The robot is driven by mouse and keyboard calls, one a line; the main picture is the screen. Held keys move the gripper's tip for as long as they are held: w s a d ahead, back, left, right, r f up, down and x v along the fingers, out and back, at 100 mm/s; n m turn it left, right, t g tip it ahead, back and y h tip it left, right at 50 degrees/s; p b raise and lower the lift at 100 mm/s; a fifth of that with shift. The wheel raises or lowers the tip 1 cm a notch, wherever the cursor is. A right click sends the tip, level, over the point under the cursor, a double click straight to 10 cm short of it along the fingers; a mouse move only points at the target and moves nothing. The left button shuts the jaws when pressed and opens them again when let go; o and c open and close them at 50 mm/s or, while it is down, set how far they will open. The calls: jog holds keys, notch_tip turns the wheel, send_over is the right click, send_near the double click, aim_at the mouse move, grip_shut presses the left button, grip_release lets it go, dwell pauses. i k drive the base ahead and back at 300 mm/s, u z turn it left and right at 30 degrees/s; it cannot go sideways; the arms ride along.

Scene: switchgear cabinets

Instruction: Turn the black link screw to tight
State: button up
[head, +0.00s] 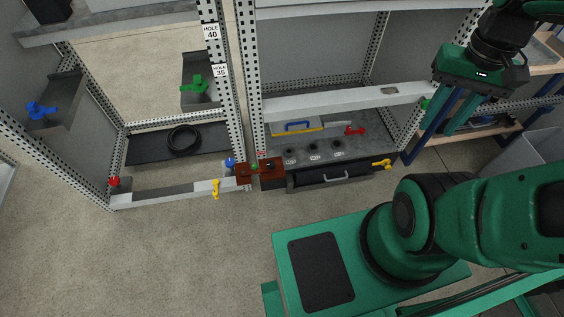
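A reddish-brown link block (261,173) bridges the two cabinets at the front, between their perforated posts. It carries small screws or knobs: a green one (254,167) and a small dark spot (268,167) that may be the black link screw. They are too small to tell how far they are turned. A blue knob (230,162) stands at the block's left end. My gripper (449,127) hangs at the upper right, far from the block. Its two green fingers are apart with nothing seen between them.
The left cabinet holds a black cable coil (184,139) and a green knob (194,86). Yellow handles (215,188) (382,164) jut at the front. The right cabinet has a drawer (322,177) and a red handle (354,131). A bench (470,143) stands right.

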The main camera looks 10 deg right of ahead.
aim_at(270, 164)
jog(key=z, duration=1.7)
jog(key=k, duration=1.05)
jog(key=u, duration=0.6)
